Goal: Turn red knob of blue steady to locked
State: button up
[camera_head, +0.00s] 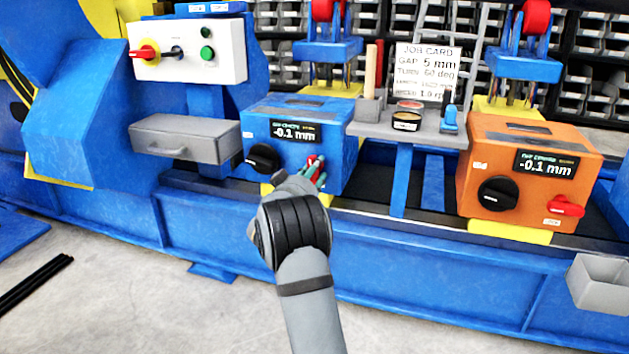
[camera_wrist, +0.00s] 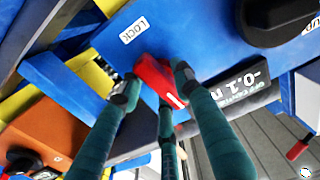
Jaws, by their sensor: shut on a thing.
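The blue steady (camera_head: 342,172) is the blue box left of centre in the head view, with a display reading -0.1 mm and a black knob (camera_head: 263,158). Its red knob (camera_head: 314,161) is on the front face, mostly hidden by my gripper (camera_head: 313,176). In the wrist view the red knob (camera_wrist: 157,78) sits between the green-grey fingers of my gripper (camera_wrist: 153,88), which is shut on it. A white mark shows on the knob, pointing away from the LOCK label (camera_wrist: 135,30). The knob's exact angle is hard to tell.
An orange steady (camera_head: 530,190) with its own black knob and red knob (camera_head: 566,206) stands to the right. A grey shelf (camera_head: 430,136) with small items and a job card (camera_head: 427,72) lies between. A grey drawer (camera_head: 180,138) is left of the blue steady.

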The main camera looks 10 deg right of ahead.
jog(key=shift+d+m+b, duration=0.35)
jog(key=shift+m+b, duration=0.25)
jog(key=shift+m, duration=0.3)
jog(key=o, duration=1)
jog(key=shift+s+a, duration=0.1)
jog(key=shift+a, duration=0.1)
jog(key=shift+s+a, duration=0.2)
jog(key=shift+s, duration=0.05)
jog(key=v, duration=1.1)
jog(key=shift+s+d, duration=0.1)
jog(key=shift+s, duration=0.05)
